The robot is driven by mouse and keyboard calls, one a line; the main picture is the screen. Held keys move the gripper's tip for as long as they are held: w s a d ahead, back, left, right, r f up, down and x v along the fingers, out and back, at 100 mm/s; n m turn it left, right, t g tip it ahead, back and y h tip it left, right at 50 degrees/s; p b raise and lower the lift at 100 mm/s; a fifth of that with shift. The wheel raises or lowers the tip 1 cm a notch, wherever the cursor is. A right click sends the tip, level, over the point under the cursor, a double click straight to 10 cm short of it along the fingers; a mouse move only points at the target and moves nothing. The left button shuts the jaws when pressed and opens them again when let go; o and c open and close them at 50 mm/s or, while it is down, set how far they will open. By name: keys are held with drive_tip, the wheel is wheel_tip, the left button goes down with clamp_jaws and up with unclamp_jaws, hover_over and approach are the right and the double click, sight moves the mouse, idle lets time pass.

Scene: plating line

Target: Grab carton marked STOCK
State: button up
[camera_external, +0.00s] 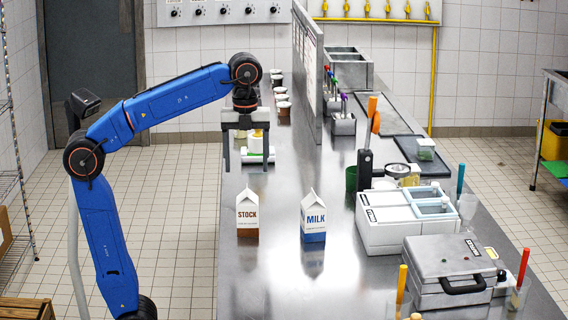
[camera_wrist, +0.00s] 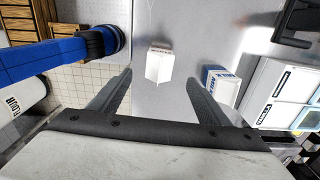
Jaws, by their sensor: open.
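The STOCK carton (camera_external: 247,214), white with a brown base and a gabled top, stands upright on the steel counter (camera_external: 275,270) near its left edge. It also shows from above in the wrist view (camera_wrist: 159,65), ahead of and between my fingers. My gripper (camera_external: 245,168) is open and empty, above the counter and beyond the carton in the external view. Its two fingers show in the wrist view (camera_wrist: 157,92), apart from the carton. A MILK carton (camera_external: 313,217), white with a blue base, stands upright to the right; the wrist view shows it beside the right finger (camera_wrist: 220,86).
White bins (camera_external: 385,236) and a metal press-like box (camera_external: 440,262) stand on the right of the counter. An upright metal partition (camera_external: 308,70) runs behind. Small cups (camera_external: 283,107) line the far left edge. The counter's near middle is clear.

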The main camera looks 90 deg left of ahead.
approach(248, 213)
drive_tip(key=a+f, duration=0.1)
drive_tip(key=f, duration=0.1)
drive_tip(key=a+f, duration=0.1)
drive_tip(key=f, duration=0.1)
drive_tip(key=a+f, duration=0.1)
drive_tip(key=f, duration=0.1)
drive_tip(key=shift+a, duration=0.4)
drive_tip(key=shift+d+f, duration=0.2)
drive_tip(key=shift+f, duration=1.2)
drive_tip(key=shift+d+f, duration=0.15)
drive_tip(key=shift+f, duration=1.25)
drive_tip(key=shift+c, duration=0.3)
drive_tip(key=c, duration=1.5)
